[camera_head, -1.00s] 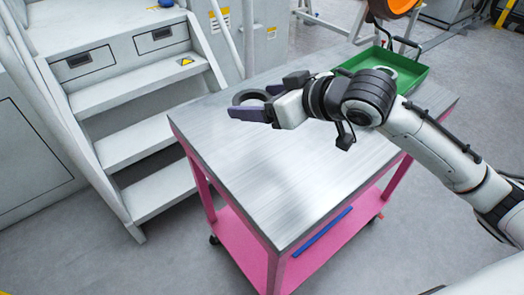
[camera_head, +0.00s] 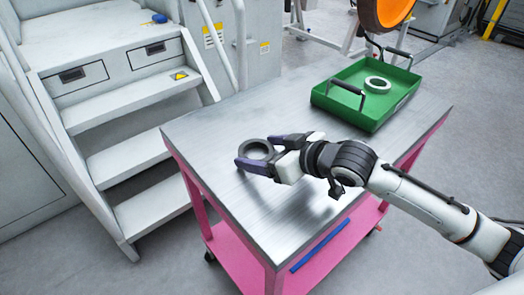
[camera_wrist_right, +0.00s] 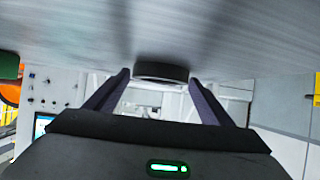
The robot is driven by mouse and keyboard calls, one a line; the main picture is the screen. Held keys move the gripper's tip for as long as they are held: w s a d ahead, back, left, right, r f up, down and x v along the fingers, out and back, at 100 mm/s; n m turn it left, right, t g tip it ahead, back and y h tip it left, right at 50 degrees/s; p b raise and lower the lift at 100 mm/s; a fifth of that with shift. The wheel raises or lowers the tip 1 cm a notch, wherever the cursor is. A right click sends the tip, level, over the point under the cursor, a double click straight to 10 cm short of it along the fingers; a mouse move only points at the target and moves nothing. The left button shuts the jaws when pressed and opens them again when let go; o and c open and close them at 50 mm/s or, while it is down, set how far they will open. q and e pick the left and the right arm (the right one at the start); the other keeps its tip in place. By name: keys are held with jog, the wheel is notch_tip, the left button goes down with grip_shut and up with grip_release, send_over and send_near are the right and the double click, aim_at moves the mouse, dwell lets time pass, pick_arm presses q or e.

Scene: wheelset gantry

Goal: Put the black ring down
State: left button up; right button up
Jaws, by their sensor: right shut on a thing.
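The black ring (camera_head: 252,143) is at the far left part of the cart's bare metal top (camera_head: 300,215). My right gripper (camera_head: 257,152) is shut on the black ring, with its purple fingers on either side of it. The ring lies flat, at or just above the metal top; I cannot tell whether it touches. In the right wrist view the dark ring (camera_wrist_right: 161,72) shows between the fingertips of the right gripper (camera_wrist_right: 158,77), close to the metal surface. My left gripper is not in view.
A green tray (camera_head: 335,107) with handles stands at the cart's back right and holds a pale ring (camera_head: 378,83). The near part of the metal top is clear. A pink lower shelf (camera_head: 238,262) is below. Grey steps (camera_head: 130,155) stand to the left.

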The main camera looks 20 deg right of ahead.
jog(key=o, duration=1.1)
jog(key=shift+f, duration=0.1)
jog(key=shift+s+d+r, duration=0.1)
jog(key=shift+s+r, duration=0.05)
jog(key=shift+r, duration=0.1)
jog(key=v, duration=1)
jog(key=shift+s+d, duration=0.15)
jog(key=shift+s, duration=0.05)
jog(key=shift+s+d+r, duration=0.1)
jog(key=shift+s+r, duration=0.3)
jog(key=shift+s, duration=0.05)
